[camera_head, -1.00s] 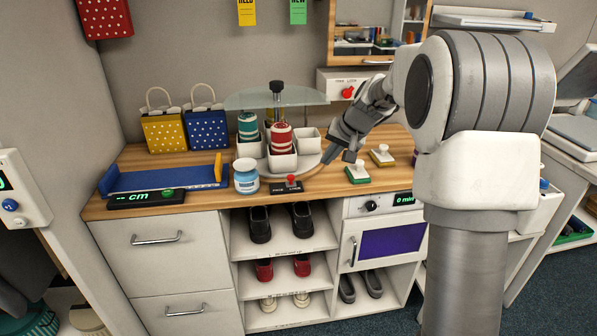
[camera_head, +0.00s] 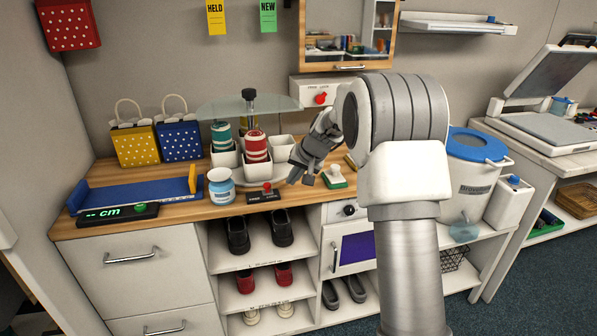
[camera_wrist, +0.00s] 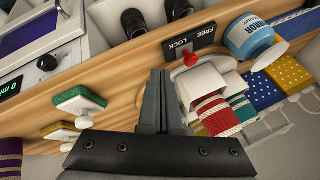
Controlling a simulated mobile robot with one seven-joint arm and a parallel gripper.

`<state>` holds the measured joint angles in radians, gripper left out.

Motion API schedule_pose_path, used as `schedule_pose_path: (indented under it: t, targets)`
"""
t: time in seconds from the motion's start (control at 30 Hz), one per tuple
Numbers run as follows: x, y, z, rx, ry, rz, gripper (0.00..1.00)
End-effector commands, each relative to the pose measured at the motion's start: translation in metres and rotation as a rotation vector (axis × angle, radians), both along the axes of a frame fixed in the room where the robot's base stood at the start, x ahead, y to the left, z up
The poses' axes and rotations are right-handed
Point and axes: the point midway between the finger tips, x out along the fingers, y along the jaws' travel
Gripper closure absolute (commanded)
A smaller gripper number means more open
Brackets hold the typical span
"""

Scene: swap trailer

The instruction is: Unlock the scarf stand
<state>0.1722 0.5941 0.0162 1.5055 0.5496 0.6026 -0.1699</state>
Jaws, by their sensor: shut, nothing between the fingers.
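The scarf stand (camera_head: 283,148) is a carousel of white cups with rolled red and green scarves, under a glass disc on a black post. It stands on the wooden counter. At its front is a black FREE/LOCK plate (camera_head: 262,196) with a red-knobbed lever (camera_head: 267,186). In the wrist view the red knob (camera_wrist: 190,59) sits beside the plate (camera_wrist: 188,42); I cannot tell its setting for sure. My gripper (camera_head: 297,180) is shut and empty, just right of the lever, apart from it. In the wrist view its fingers (camera_wrist: 156,85) point toward the counter's front edge.
A blue-labelled jar (camera_head: 221,187) stands close left of the lever. A green-based block with a white knob (camera_head: 335,178) is right of my gripper. A blue tray (camera_head: 130,191) and gift bags are at left. A white box with a red knob (camera_head: 320,98) is on the wall.

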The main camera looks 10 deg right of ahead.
Motion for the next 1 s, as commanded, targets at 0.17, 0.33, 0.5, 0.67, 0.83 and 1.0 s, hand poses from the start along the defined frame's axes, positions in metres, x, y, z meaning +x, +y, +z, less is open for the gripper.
schedule_pose_path:
  t: [0.17, 0.33, 0.5, 0.67, 0.83, 1.0]
  targets:
    - [0.017, 0.018, -0.019, -0.001, -0.001, 0.003, 1.0]
    - [0.025, 0.034, -0.022, -0.001, 0.0, 0.002, 1.0]
    - [0.028, 0.039, -0.023, 0.0, -0.001, 0.0, 1.0]
    - [0.028, 0.039, -0.023, -0.001, 0.0, -0.001, 1.0]
    - [0.028, 0.041, -0.023, 0.0, 0.0, 0.0, 1.0]
    - [0.027, 0.063, -0.022, -0.001, 0.0, 0.003, 1.0]
